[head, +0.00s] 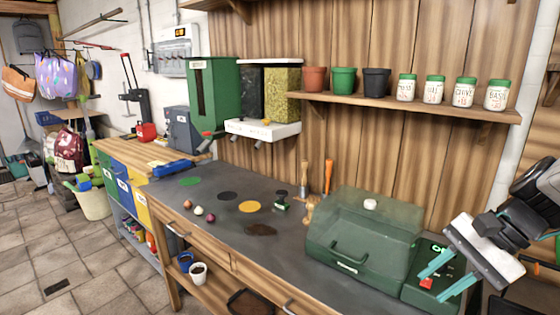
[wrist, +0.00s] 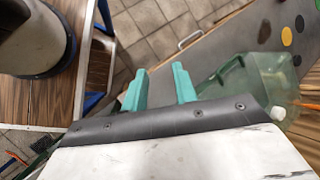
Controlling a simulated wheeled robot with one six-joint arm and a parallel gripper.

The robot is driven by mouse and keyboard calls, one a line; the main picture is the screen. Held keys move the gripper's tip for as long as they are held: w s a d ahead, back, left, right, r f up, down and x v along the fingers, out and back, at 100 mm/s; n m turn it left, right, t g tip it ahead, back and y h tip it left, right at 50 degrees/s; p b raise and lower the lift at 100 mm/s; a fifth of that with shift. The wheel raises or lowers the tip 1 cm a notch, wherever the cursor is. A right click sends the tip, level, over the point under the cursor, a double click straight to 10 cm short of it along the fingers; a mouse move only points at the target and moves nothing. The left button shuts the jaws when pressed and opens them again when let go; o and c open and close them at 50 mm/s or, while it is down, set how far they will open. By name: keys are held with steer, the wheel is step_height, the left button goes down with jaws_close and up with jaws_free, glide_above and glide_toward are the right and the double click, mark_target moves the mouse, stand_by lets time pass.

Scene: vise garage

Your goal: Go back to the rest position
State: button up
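My gripper (head: 447,274) is at the right of the head view, above the right end of the grey workbench (head: 325,233). Its two teal fingers are spread apart with nothing between them. The gripper is in front of a small green control box (head: 425,283) with a red button. To its left stands a green box with a clear lid (head: 362,235), its lid closed. The two are apart as far as I can tell.
A shelf (head: 415,106) with pots and labelled jars hangs on the wooden wall. Small round items (head: 198,211) and coloured discs lie on the bench's left part. A blue vise (head: 172,167) is farther left. Free floor (head: 75,260) lies at lower left.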

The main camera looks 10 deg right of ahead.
steer(key=s+a+r+n+h, duration=0.3)
steer(key=s+a+n+h, duration=0.2)
steer(key=n, duration=0.7)
steer(key=shift+s+h, duration=1)
steer(key=shift+r, duration=0.1)
